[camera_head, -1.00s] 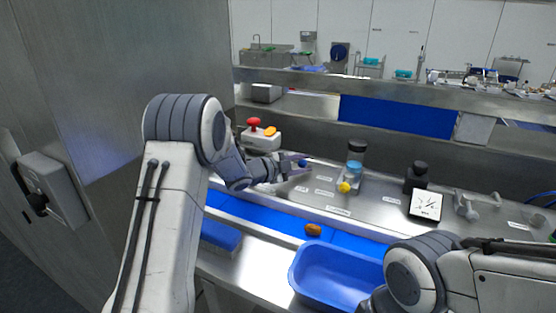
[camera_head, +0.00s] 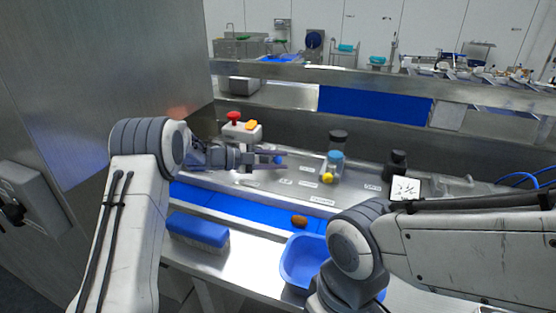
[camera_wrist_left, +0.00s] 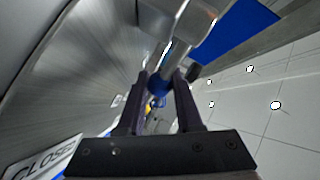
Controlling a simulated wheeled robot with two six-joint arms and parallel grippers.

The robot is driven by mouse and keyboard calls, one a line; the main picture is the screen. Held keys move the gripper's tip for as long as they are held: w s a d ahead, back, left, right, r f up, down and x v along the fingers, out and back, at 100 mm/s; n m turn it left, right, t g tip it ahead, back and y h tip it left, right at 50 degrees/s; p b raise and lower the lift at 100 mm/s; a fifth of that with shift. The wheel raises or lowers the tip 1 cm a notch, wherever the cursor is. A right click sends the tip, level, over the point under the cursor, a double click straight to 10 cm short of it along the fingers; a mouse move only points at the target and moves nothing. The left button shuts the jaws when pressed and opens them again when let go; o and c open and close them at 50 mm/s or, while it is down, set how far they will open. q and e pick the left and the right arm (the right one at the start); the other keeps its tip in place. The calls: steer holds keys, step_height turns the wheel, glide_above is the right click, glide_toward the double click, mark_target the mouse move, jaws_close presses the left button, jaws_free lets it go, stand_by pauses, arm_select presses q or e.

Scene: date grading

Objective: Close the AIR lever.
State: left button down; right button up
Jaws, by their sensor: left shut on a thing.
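My left gripper (camera_head: 272,160) reaches over the left part of the steel panel and is shut on a small blue-tipped lever (camera_head: 278,160). In the left wrist view the blue part (camera_wrist_left: 160,83) sits between the two dark fingers (camera_wrist_left: 160,85), and a bright metal cylinder lies just beyond it. A white plate reading CLOSE (camera_wrist_left: 42,158) shows at lower left of that view. My right gripper is not in view; only the right arm shows.
A red-buttoned box (camera_head: 243,131) stands behind the left gripper. In front run a blue belt (camera_head: 255,210) with a brown date (camera_head: 300,221), a brush (camera_head: 198,230) and a blue bin (camera_head: 297,262).

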arm_select(q)
steer(key=c, duration=0.9)
jaws_free()
steer(key=shift+o, duration=0.2)
steer(key=r+b, duration=0.2)
steer(key=r, duration=0.2)
steer(key=shift+d+r+b, duration=0.1)
steer(key=shift+d+b, duration=0.1)
steer(key=shift+b, duration=0.2)
steer(key=s+d+r+b, duration=0.3)
steer(key=s+d+r, duration=0.2)
steer(key=d, duration=0.5)
steer(key=shift+s+r+b, duration=0.2)
steer(key=shift+r+b, duration=0.2)
steer(key=shift+r, duration=0.45)
